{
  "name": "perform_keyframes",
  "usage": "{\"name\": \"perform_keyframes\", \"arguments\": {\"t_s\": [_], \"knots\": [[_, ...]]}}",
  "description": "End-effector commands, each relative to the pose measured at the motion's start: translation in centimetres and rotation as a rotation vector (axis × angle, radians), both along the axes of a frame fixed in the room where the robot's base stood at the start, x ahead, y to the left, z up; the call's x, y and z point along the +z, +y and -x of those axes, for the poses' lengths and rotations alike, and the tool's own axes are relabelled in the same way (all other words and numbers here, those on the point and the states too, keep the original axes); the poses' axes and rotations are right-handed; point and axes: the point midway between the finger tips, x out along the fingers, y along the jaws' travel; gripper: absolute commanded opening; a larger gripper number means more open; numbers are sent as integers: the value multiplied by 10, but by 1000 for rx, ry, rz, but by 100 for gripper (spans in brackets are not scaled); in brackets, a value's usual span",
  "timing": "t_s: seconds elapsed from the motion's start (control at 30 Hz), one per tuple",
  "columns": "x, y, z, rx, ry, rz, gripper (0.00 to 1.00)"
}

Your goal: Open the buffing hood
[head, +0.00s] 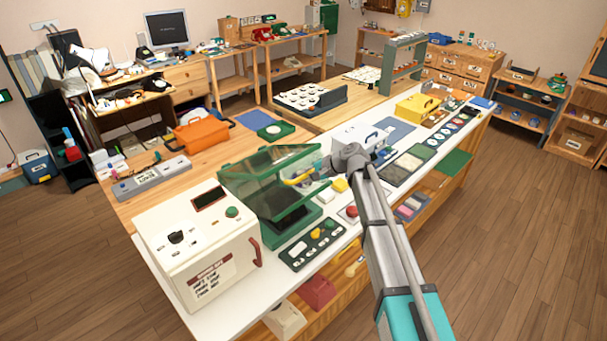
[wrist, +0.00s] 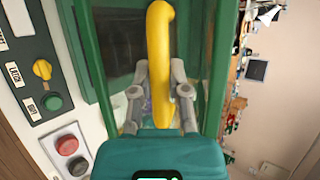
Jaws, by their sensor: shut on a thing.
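The buffing hood is a green box with a clear green lid (head: 262,163) and a dark green base (head: 291,229), on the white worktop left of my arm. The lid looks tilted up off the base, partly open. Its yellow handle (head: 298,178) is on the front, and it also shows upright in the wrist view (wrist: 158,40). My gripper (wrist: 160,70) is shut on the handle, one finger on each side. In the head view my gripper (head: 320,170) is small and partly hidden by the lid and my wrist.
A cream machine (head: 190,245) with a red handle stands close left of the hood. A dark control panel (head: 314,244) with a yellow knob and green button lies in front, beside a red button (head: 352,211). The floor at right is clear.

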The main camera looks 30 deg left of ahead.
Motion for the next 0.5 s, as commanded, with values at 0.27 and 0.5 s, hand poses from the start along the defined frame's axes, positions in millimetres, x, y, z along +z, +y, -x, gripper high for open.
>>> {"name": "perform_keyframes", "arguments": {"t_s": [0.27,0.5], "knots": [[32,10,-6,-3,22,71,0],[53,19,-9,-2,45,134,0]]}}
